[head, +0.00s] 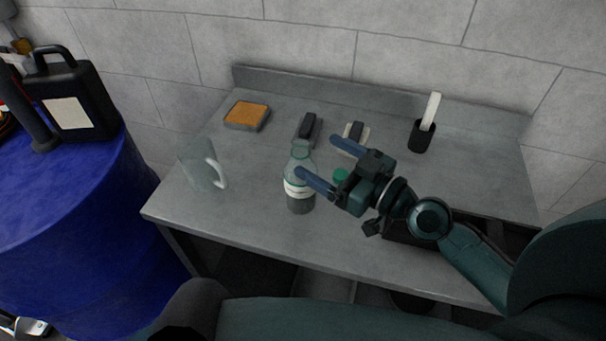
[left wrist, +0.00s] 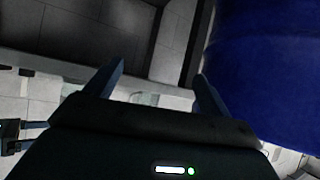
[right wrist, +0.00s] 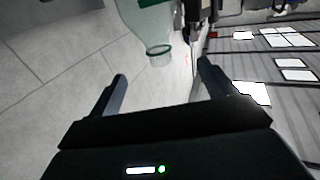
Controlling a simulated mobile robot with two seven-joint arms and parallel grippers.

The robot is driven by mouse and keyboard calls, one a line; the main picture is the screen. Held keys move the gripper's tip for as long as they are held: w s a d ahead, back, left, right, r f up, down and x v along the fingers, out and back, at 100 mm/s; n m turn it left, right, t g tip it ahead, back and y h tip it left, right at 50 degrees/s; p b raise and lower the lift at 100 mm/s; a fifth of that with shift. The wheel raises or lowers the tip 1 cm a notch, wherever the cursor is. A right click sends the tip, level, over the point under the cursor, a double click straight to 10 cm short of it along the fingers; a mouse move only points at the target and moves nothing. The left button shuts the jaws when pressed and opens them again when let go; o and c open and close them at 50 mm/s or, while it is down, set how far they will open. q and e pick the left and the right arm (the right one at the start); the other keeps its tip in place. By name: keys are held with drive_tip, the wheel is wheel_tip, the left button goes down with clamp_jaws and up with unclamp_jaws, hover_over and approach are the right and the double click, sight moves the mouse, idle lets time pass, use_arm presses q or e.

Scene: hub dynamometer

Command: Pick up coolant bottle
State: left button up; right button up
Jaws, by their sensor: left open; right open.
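The coolant bottle (head: 299,204) stands upright on the grey bench. It is clear with a white label band and green at its neck. My right gripper (head: 316,155) is open above the bench, just right of the bottle; one finger overlaps the bottle's upper part in the head view, and contact cannot be told. In the right wrist view, the bottle (right wrist: 140,14) hangs in from the top, its open neck pointing toward the space between the fingers of the right gripper (right wrist: 160,75). My left gripper (left wrist: 156,80) is open and empty, away from the bottle.
A clear jug (head: 197,168) with a white handle stands left of the bottle. A small green round thing (head: 340,175) lies by my right gripper. A blue drum (head: 75,215) stands left.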

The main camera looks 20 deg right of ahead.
wheel_tip(320, 180, down, 8)
drive_tip(key=b, duration=0.5)
drive_tip(key=shift+a+f+b, duration=0.1)
drive_tip(key=shift+f+b, duration=0.15)
drive_tip(key=shift+b, duration=0.05)
drive_tip(key=p+x, duration=0.1)
drive_tip(key=x, duration=0.1)
drive_tip(key=p+x, duration=0.2)
drive_tip(key=x, duration=0.1)
drive_tip(key=r+p+x, duration=0.1)
drive_tip(key=x, duration=0.1)
drive_tip(key=shift+w+a, duration=0.15)
use_arm(q)
drive_tip(key=shift+d+f, duration=0.2)
drive_tip(key=shift+f, duration=0.05)
drive_tip(key=shift+w, duration=0.1)
use_arm(e)
drive_tip(key=shift+c, duration=0.2)
drive_tip(key=c, duration=1.1)
use_arm(q)
drive_tip(key=shift+d+r, duration=0.1)
drive_tip(key=shift+r, duration=0.1)
